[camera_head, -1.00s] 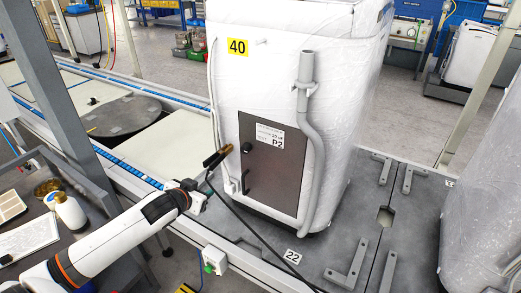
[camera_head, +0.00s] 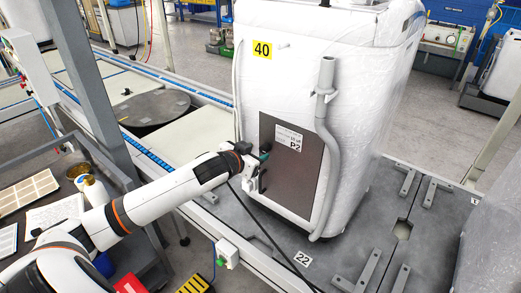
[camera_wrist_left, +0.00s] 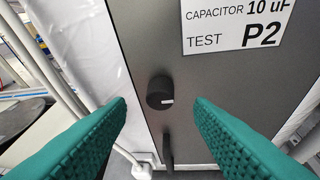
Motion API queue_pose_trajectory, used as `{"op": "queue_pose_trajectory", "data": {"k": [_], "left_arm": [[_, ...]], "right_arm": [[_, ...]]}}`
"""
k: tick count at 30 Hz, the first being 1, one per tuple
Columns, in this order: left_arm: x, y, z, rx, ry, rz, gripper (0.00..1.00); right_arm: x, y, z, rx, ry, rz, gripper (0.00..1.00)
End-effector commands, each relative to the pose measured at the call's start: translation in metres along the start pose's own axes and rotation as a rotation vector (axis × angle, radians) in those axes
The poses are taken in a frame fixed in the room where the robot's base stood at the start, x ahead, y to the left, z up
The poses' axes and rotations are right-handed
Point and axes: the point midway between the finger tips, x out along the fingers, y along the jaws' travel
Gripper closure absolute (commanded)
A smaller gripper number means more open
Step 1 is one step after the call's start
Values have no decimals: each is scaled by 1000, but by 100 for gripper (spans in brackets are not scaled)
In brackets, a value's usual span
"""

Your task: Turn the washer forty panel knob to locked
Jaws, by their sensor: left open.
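The washer (camera_head: 290,90), wrapped in clear film, stands upright with a yellow 40 label (camera_head: 262,49). Its dark grey panel (camera_head: 305,175) carries a white P2 label. A round black knob (camera_wrist_left: 160,92) sits on the panel, with a small white mark at its lower right edge. A black handle (camera_wrist_left: 167,150) is below it. My left gripper (camera_head: 264,157) is in front of the panel's left part. In the wrist view its green fingers (camera_wrist_left: 161,112) are open, one on each side of the knob, with visible gaps. In the head view the gripper partly hides the knob. My right gripper is out of view.
A grey hose (camera_head: 325,130) runs down the washer's right front. Metal brackets (camera_head: 370,270) stand on the grey platform at right. A wrapped unit (camera_head: 490,225) is at the right edge. A grey post (camera_head: 85,80) rises at left. A green-button box (camera_head: 227,252) is low in front.

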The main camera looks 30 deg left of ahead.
Motion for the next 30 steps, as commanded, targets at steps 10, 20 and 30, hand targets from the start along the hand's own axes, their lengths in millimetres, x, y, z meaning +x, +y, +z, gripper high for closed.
{"op": "queue_pose_trajectory", "data": {"k": [10, 20, 30], "left_arm": [[34, 0, 0, 1, -1, -1, 52], [36, -1, 0, 2, -1, -1, 59], [35, 0, 0, 4, 0, 0, 97]], "right_arm": [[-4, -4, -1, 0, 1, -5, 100], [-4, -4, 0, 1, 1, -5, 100], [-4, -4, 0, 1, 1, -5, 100]]}}
